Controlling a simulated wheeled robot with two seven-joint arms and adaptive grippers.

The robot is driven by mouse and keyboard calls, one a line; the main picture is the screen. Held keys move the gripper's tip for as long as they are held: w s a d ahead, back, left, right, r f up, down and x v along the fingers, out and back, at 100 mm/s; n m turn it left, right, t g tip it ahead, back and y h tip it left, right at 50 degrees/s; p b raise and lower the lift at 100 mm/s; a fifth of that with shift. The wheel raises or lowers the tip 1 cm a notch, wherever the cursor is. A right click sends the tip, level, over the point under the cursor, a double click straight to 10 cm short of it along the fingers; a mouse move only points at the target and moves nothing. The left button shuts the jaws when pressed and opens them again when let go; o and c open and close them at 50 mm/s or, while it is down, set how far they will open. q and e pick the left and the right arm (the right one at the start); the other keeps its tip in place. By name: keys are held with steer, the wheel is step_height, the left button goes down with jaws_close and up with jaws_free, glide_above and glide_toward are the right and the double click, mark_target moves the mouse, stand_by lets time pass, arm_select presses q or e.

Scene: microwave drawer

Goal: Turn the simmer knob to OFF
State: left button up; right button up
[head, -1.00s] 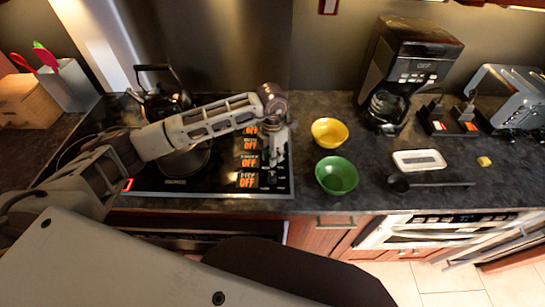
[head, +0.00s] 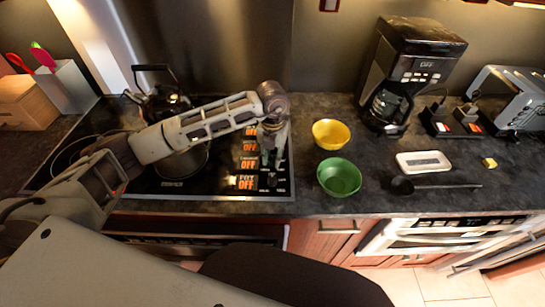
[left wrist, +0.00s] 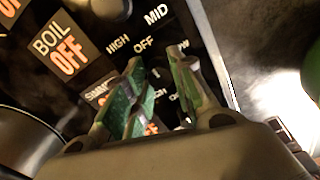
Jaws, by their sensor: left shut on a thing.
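My left gripper (head: 271,142) is over the control strip at the right side of the black cooktop (head: 215,190). In the left wrist view its green-padded fingers (left wrist: 157,95) point down at the dial markings and are closed around a control there. The knob itself is mostly hidden between the fingers. A partly covered label (left wrist: 98,93), probably the simmer one, lies beside the fingers, with orange OFF text partly visible behind them. The BOIL label (left wrist: 62,50) also reads OFF. My right gripper is in neither view.
A pot (head: 182,162) and a kettle (head: 163,100) stand on the cooktop under and behind my left arm. A yellow bowl (head: 330,133) and a green bowl (head: 339,178) stand close to the right of the gripper. A coffee maker (head: 412,70) is farther right.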

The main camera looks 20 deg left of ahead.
arm_select(q)
steer(key=shift+r, duration=0.1)
stand_by(0.3)
steer(key=o, duration=1)
steer(key=shift+o, duration=0.2)
steer(key=shift+r, duration=0.1)
step_height(320, 180, up, 12)
stand_by(0.6)
step_height(320, 180, up, 9)
steer(key=p, duration=0.9)
glide_above(272, 158)
steer(key=shift+w, duration=0.1)
steer(key=shift+r+p, duration=0.35)
steer(key=shift+p, duration=0.2)
